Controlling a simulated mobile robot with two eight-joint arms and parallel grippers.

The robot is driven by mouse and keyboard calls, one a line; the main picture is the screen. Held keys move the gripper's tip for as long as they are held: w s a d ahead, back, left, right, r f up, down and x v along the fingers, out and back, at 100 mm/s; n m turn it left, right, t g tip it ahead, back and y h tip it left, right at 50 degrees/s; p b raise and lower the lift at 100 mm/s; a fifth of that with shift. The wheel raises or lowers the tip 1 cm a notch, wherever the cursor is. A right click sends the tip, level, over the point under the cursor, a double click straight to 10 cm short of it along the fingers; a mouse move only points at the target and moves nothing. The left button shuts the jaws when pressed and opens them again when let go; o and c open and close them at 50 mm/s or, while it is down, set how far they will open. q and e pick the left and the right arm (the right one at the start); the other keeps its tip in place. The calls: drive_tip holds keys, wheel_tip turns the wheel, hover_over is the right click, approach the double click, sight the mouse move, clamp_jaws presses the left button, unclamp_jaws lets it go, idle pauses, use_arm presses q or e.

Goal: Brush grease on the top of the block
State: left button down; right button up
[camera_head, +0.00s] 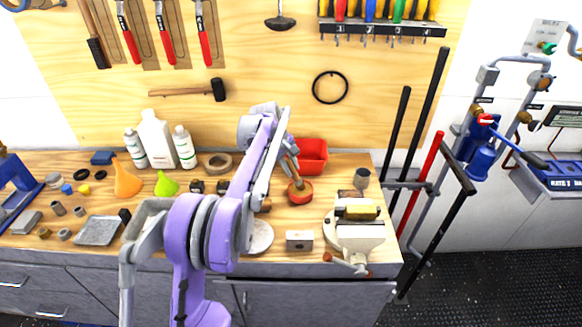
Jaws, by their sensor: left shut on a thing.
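My left gripper (287,143) is at the end of the purple arm that rises across the bench. It is shut on what looks like a thin brush (295,178), largely hidden by the gripper. The brush points down at a round red tin (301,197) with brownish contents, and its tip appears to be in or just over the tin. A small grey metal block (299,240) stands left of the vise. My right gripper is not in view.
A red bin (312,153) stands behind the tin. White bottles (157,140), funnels (127,180) and small parts crowd the left of the wooden bench (282,215). Long bars (420,182) lean at the right bench end. Tools hang on the back board.

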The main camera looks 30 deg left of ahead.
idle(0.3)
use_arm(q)
drive_tip(key=shift+w+r+p, duration=0.1)
drive_tip(key=shift+r+p, duration=1.35)
drive_tip(key=shift+r, duration=2.05)
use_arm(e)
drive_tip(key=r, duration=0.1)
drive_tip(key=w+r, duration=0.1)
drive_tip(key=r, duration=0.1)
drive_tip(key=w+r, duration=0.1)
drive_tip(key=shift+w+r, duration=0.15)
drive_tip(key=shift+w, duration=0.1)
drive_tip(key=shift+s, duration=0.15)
use_arm(q)
drive_tip(key=shift+f, duration=0.1)
